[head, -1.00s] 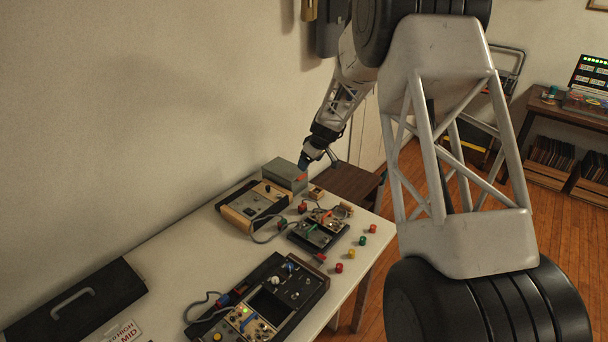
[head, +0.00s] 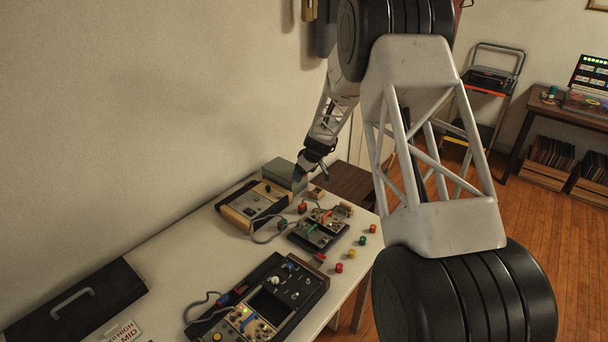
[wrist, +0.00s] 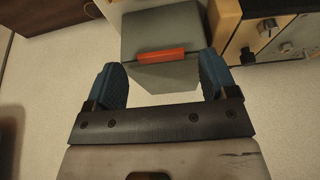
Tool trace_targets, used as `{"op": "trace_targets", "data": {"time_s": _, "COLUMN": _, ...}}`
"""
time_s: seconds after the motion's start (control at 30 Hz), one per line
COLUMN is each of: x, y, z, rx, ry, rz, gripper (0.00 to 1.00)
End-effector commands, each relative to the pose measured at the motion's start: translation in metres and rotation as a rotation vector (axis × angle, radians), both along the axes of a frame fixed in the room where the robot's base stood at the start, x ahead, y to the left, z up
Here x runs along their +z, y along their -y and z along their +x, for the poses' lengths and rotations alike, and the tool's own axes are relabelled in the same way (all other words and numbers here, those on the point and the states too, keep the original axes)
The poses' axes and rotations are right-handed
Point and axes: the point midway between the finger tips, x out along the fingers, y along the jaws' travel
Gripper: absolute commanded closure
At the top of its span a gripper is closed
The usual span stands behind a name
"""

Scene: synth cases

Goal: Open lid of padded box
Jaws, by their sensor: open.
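The padded box is a grey box (wrist: 165,28) with an orange tab (wrist: 161,57) on its near edge, at the top middle of the wrist view. Its lid looks shut. In the head view the box (head: 277,171) stands at the far end of the white table, partly hidden by my gripper (head: 299,182). In the wrist view my gripper (wrist: 160,70) is open, its two blue fingers on either side of the tab. The fingers look apart from the tab; their height against it is hard to tell.
A wood-sided device (head: 253,204) stands close beside the box. Small consoles (head: 319,230), a larger console (head: 262,303) and several coloured knobs lie nearer on the white table (head: 185,252). A black case (head: 75,303) lies at the left. The wall runs along the table's back.

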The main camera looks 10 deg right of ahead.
Motion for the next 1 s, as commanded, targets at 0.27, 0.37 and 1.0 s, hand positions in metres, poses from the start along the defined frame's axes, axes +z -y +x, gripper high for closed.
{"op": "trace_targets", "data": {"time_s": 0.27, "x": -0.0089, "y": -0.0027, "z": 0.0023, "rx": 0.000, "ry": -0.001, "rz": 0.000, "gripper": 0.21}}
{"op": "trace_targets", "data": {"time_s": 0.37, "x": -0.0089, "y": -0.0027, "z": 0.0023, "rx": 0.000, "ry": 0.000, "rz": 0.000, "gripper": 0.21}}
{"op": "trace_targets", "data": {"time_s": 1.0, "x": -0.0087, "y": -0.0025, "z": 0.0023, "rx": 0.000, "ry": -0.001, "rz": -0.001, "gripper": 0.90}}
